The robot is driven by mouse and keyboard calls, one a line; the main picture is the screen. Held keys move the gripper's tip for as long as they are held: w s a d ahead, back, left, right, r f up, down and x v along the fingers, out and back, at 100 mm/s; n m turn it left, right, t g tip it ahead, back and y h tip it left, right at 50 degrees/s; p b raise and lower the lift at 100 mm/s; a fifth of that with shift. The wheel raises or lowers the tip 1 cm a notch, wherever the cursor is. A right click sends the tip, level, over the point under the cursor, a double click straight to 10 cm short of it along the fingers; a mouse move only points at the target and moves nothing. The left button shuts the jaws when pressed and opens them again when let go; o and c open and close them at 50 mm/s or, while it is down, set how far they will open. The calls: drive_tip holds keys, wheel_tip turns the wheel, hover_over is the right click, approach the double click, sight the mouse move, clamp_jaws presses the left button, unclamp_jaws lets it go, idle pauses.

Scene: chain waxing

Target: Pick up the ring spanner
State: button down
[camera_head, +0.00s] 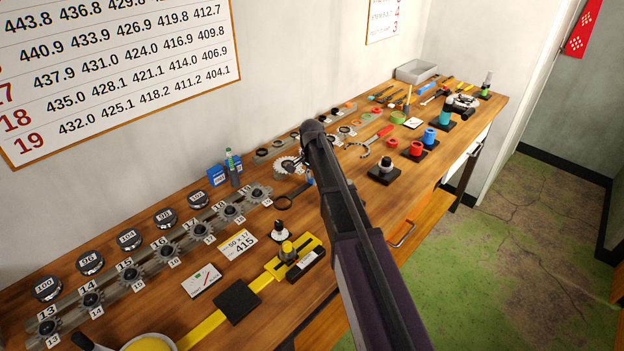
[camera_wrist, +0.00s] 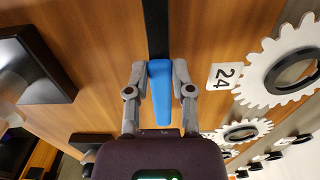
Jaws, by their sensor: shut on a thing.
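The ring spanner (camera_head: 283,203) has a dark ring and shank and a blue handle; its ring end shows in the head view just left of my arm. In the wrist view its blue handle (camera_wrist: 161,95) lies between the two grey fingers of my gripper (camera_wrist: 160,68), which is shut on it. The black shank (camera_wrist: 155,25) runs up out of the wrist view, so the ring is not seen there.
Toothed sprockets (camera_wrist: 283,68) and a "24" label (camera_wrist: 223,76) lie right of the gripper in the wrist view. A dark block (camera_wrist: 36,65) stands at left. In the head view a red-handled wrench (camera_head: 378,135) and a black stand (camera_head: 384,172) are beyond my arm.

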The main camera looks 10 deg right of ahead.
drive_tip(key=shift+r+p, duration=4.3)
drive_tip(key=shift+r, duration=0.35)
drive_tip(key=shift+r+p, duration=1.85)
drive_tip(key=shift+p, duration=0.15)
drive_tip(key=shift+s, duration=0.1)
